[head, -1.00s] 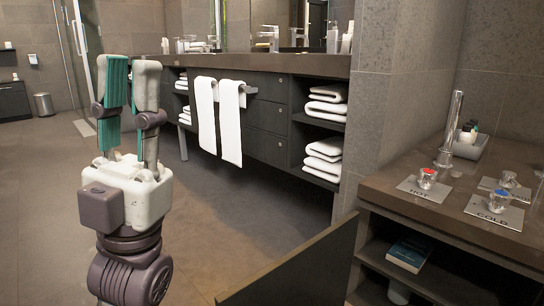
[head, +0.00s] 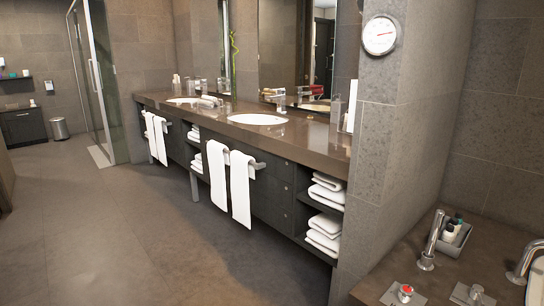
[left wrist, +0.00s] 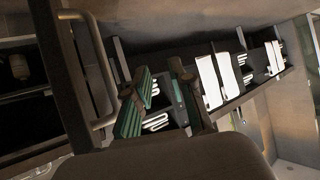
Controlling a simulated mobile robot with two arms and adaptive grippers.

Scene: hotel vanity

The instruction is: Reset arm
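My left gripper (left wrist: 161,72) shows in the left wrist view, with green pads on its two dark fingers. The fingers stand apart with a gap between them, and I see nothing held. Behind them lies the dark vanity with white towels (left wrist: 215,80), tilted in the picture. My left arm and gripper are out of the head view. My right gripper is in neither view.
A long vanity (head: 300,145) with sinks, hanging towels (head: 241,187) and folded towels (head: 325,228) runs along the wall. A counter with a tap (head: 431,240) and red-topped knob (head: 405,292) is at lower right. The floor (head: 110,230) at left is clear.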

